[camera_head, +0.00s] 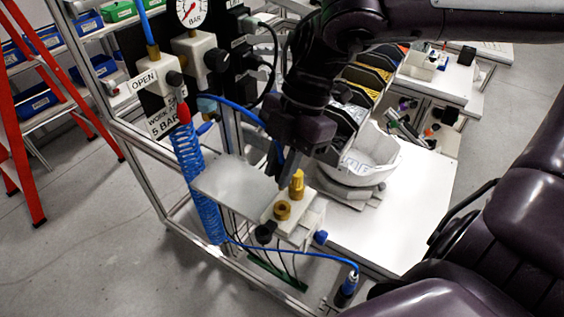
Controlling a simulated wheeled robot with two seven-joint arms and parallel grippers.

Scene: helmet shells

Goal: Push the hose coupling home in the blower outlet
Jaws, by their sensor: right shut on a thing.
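My right gripper (291,180) reaches down from the top to a small white block (268,212) at the end of a grey plate. It is shut, with its fingertips at an upright brass fitting (297,185); the fingers partly hide the grip. A blue hose (318,248) runs from a coil to a dark and blue coupling (346,289) low in the picture, apart from the gripper. I cannot tell which part is the blower outlet. My left gripper is out of view.
A coiled blue hose (196,170) hangs left from a panel with a gauge (191,9) and an OPEN label. A white helmet shell (368,160) stands on the white table (400,235) right of the gripper. A red ladder (20,160) stands far left.

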